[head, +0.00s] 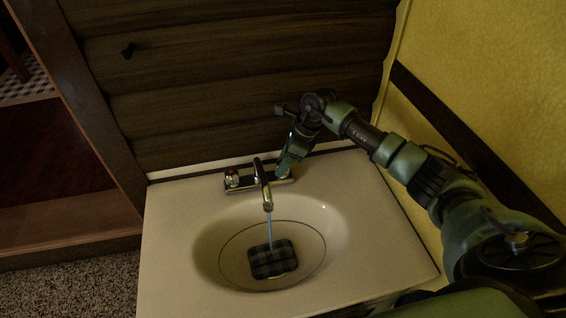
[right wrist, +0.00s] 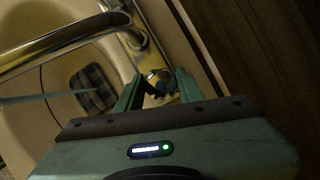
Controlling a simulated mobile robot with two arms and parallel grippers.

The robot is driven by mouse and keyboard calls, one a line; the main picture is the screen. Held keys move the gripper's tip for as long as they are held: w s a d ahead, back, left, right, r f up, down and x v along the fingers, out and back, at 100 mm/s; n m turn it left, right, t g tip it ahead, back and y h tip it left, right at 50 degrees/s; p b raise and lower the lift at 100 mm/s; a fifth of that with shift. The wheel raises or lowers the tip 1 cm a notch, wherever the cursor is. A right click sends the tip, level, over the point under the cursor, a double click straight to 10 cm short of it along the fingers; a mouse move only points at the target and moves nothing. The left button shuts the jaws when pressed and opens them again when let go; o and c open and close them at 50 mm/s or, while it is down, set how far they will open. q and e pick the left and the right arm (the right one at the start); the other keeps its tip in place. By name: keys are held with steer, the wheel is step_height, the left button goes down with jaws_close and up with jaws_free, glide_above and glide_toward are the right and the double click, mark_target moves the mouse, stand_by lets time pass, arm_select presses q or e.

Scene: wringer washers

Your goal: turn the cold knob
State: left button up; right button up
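The cold knob (right wrist: 160,79), with a blue mark, shows in the right wrist view between the fingertips of my right gripper (right wrist: 159,88). The fingers are apart, one on each side of the knob; whether they touch it I cannot tell. In the head view my right gripper (head: 287,164) comes down at the right end of the faucet (head: 262,178) and hides most of the cold knob. A thin blue stream of water runs from the spout into the basin. My left gripper is not in view.
The hot knob (head: 231,178), with a red mark, stands left of the spout. A dark plaid object (head: 272,259) lies in the basin of the white sink (head: 375,240). A wooden wall (head: 230,80) rises close behind the faucet, and a yellow wall (head: 490,60) is at right.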

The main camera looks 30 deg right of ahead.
jaws_close()
steer(key=shift+m, duration=0.4)
steer(key=m, duration=0.2)
steer(key=m+t+h, duration=0.1)
steer(key=m, duration=0.1)
steer(key=shift+f+h, duration=0.1)
steer(key=shift+h, duration=0.2)
steer(key=shift+m+t+h+b, duration=0.4)
steer(key=shift+m+h+b, duration=0.4)
steer(key=shift+m, duration=1.5)
steer(key=o, duration=0.5)
jaws_free()
steer(key=shift+o, duration=0.6)
